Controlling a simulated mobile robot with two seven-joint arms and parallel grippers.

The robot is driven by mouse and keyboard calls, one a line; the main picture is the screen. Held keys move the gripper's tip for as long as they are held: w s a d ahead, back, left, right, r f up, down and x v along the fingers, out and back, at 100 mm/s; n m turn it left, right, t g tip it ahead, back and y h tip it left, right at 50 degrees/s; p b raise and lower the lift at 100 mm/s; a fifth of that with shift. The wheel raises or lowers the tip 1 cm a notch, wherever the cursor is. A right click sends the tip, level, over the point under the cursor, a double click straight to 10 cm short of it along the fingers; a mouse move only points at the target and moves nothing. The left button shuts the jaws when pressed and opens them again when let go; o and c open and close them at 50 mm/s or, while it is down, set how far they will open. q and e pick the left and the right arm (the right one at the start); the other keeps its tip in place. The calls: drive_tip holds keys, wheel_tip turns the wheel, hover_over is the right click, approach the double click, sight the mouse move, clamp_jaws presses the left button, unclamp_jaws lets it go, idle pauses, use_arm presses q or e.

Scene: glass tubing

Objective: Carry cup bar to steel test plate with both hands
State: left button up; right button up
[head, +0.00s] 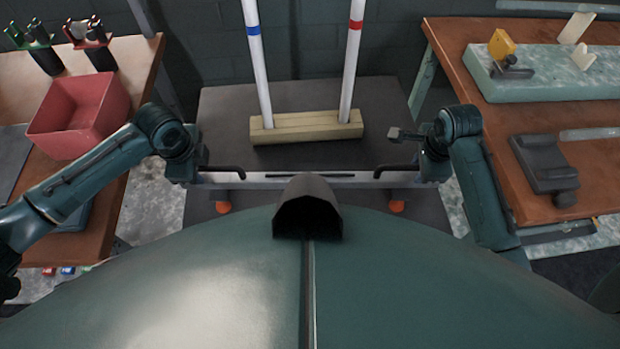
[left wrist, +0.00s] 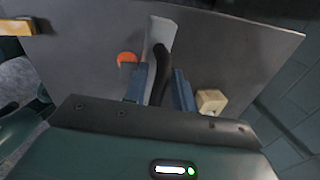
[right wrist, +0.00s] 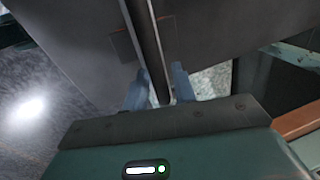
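The cup bar (head: 310,180) is a long pale metal bar with a black handle near each end and orange cups (head: 223,207) below it. It lies level across the front of a dark grey plate (head: 240,110), which looks like the steel test plate. My left gripper (head: 205,170) is at the bar's left end; its blue fingers (left wrist: 158,88) flank a black handle. My right gripper (head: 420,170) is at the right end; its fingers (right wrist: 160,88) close around a dark handle. Whether the cups touch the plate cannot be told.
A wooden block (head: 306,127) holding two upright white tubes, one blue-banded and one red-banded, stands on the plate behind the bar. A left bench carries a red bin (head: 78,115). A right bench (head: 590,165) carries a pale slab and a dark device (head: 545,168).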

use_arm(q)
clamp_jaws()
use_arm(e)
clamp_jaws()
use_arm(q)
drive_tip(key=shift+w+r, duration=0.1)
use_arm(e)
drive_tip(key=shift+w, duration=0.1)
idle(0.7)
